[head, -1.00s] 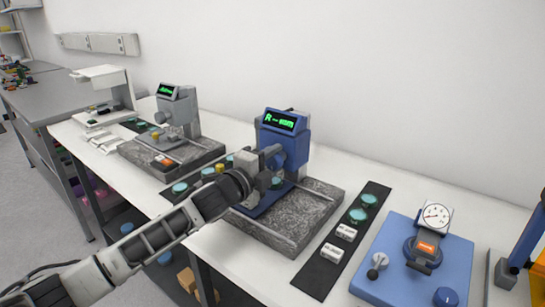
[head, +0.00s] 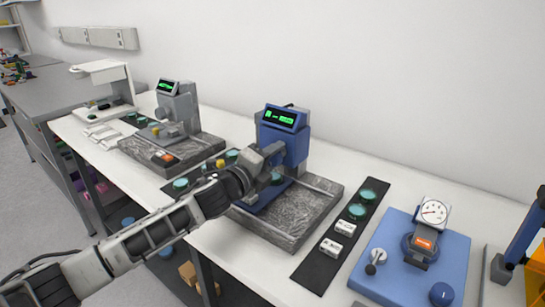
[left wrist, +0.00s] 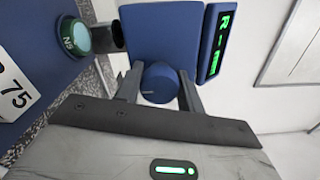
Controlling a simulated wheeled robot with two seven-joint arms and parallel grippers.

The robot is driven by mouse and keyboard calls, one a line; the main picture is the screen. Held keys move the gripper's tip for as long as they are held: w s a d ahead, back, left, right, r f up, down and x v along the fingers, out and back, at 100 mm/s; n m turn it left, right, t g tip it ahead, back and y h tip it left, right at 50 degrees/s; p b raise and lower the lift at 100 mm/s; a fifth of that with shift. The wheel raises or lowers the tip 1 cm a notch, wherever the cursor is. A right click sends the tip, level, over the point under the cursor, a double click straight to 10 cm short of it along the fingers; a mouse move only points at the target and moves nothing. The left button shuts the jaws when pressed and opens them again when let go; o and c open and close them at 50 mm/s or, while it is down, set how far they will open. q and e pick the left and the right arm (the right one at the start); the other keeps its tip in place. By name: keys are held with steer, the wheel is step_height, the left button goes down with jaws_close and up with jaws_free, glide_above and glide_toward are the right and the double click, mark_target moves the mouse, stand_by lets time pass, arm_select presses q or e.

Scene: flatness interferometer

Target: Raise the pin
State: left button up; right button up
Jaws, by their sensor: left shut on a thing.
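The blue interferometer (head: 287,143) stands on a grey granite base, with a lit green display whose text is too small to read fully. My left gripper (head: 268,163) is at the front of its blue head and hides part of it. In the left wrist view, my left gripper (left wrist: 160,92) is shut on a round blue knob (left wrist: 158,86), with one finger on each side. A dark cylinder (left wrist: 118,36), which may be the pin, points at a teal glass disc marked N5 (left wrist: 75,36). My right gripper is not in view.
A similar grey instrument (head: 178,107) stands on granite to the left. To the right are a black mat (head: 312,273) with teal discs and white blocks, then a blue plate (head: 455,262) with a dial gauge (head: 433,212). A blue stand (head: 525,238) is at the far right.

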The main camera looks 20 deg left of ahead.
arm_select(q)
steer(key=o, duration=1)
steer(key=shift+b+v, duration=1.8)
steer(key=shift+v, duration=6.2)
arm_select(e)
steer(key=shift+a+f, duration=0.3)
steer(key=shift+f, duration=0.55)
